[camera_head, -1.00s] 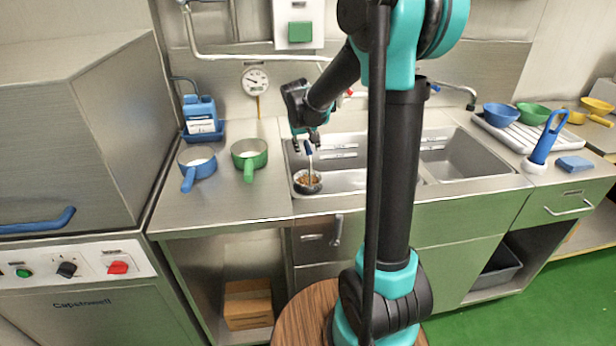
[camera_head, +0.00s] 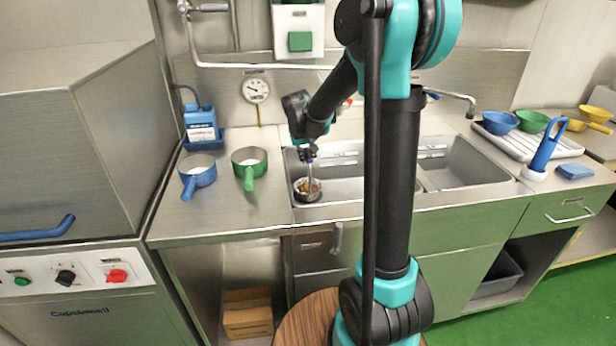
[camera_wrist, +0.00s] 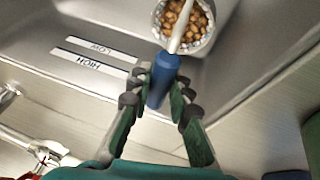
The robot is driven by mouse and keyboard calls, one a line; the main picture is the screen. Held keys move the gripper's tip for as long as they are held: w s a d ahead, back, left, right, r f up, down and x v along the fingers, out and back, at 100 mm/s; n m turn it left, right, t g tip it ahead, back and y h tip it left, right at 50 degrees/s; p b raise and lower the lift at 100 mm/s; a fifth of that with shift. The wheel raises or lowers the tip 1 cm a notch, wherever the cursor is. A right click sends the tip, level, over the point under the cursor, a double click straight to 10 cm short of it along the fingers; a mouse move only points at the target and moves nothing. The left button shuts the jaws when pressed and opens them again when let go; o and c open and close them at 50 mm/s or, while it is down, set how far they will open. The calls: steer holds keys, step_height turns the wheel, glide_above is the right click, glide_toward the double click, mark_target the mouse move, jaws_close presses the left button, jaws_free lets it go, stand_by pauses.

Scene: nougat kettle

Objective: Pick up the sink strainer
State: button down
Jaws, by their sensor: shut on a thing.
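The sink strainer (camera_head: 307,190) is a small round metal basket holding brown bits, with an upright stalk and a blue grip. It is at the front left of the left sink basin. In the wrist view its basket (camera_wrist: 187,47) is at the top and its blue handle (camera_wrist: 162,80) points toward me. My gripper (camera_head: 309,154) is above the basket, shut on the blue handle. In the wrist view the fingertips (camera_wrist: 160,88) are on either side of the handle. I cannot tell whether the basket touches the basin floor.
The sink basin (camera_head: 345,188) has HIGH and LOW labels on its wall. A blue pot (camera_head: 198,175) and a green pot (camera_head: 249,165) stand on the counter to the left. A drying rack (camera_head: 565,148) with bowls and a blue-handled brush (camera_head: 546,148) are at the right.

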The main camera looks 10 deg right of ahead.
steer(key=shift+r, duration=0.15)
step_height(320, 180, up, 25)
stand_by(0.8)
